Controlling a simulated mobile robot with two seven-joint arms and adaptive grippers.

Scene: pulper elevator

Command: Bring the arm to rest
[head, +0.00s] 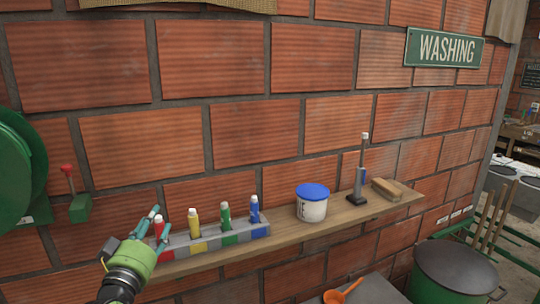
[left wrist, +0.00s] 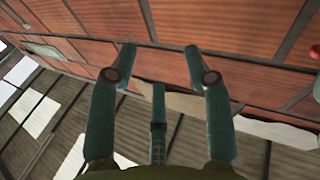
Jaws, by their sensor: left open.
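My left gripper (head: 153,225) is at the lower left of the head view, in front of the left end of the wall shelf (head: 292,229). Its teal fingers are spread and hold nothing. They overlap the red-bodied bottle (head: 160,227) in the picture; I cannot tell whether they touch it. In the left wrist view the open fingers (left wrist: 160,58) point at brick wall, with nothing between them. My right gripper is not in view.
A grey rack (head: 212,240) holds yellow (head: 194,222), green (head: 226,215) and blue (head: 255,210) bottles. Right of it stand a blue-lidded tub (head: 312,207), an upright tool (head: 359,180) and a brush (head: 386,190). A green drum (head: 455,268) is lower right.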

